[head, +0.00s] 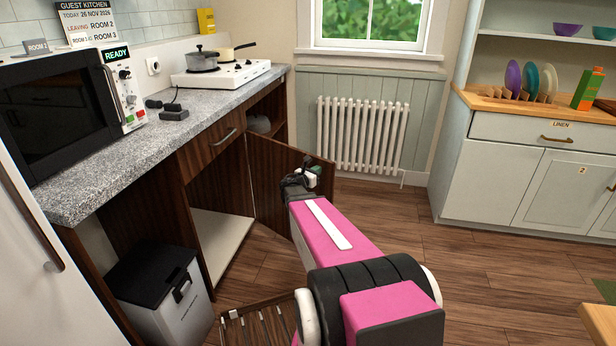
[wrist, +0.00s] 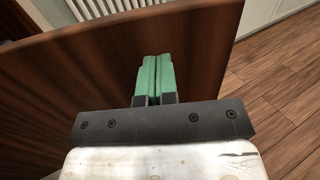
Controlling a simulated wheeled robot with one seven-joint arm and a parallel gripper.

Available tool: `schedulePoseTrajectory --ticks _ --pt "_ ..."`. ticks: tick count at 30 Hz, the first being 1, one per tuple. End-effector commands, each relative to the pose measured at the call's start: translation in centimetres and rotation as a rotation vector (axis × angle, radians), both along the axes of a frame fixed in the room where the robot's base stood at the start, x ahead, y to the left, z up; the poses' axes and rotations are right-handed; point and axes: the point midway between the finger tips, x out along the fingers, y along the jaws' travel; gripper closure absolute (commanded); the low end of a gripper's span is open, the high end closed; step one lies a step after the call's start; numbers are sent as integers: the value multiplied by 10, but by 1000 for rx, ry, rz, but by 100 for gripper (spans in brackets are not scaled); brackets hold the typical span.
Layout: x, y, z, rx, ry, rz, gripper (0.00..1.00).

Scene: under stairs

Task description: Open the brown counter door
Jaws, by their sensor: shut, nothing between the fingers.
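The brown counter door (head: 275,168) stands swung well out from the counter, hinged at the right side of an open compartment (head: 222,235). Its inner face is toward me. My gripper (head: 314,172) is at that face near the door's free edge. In the wrist view, the green fingers of my gripper (wrist: 154,78) are together and empty, with the dark wood door (wrist: 85,85) right behind them. I cannot tell whether the fingertips touch the wood. No handle shows on this face; the outer face is hidden.
A white radiator (head: 362,135) stands on the wall beyond the door. A black-lidded bin (head: 157,285) sits under the counter at left. A pale cabinet (head: 490,180) stands at right. Wooden floor (head: 480,275) is clear between door and cabinet.

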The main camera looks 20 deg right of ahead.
Motion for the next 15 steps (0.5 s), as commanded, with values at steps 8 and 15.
schedulePoseTrajectory --ticks 8,15 --pt "42 -68 -1 0 -1 97 100" --pt "81 -119 -1 -1 -1 95 100"
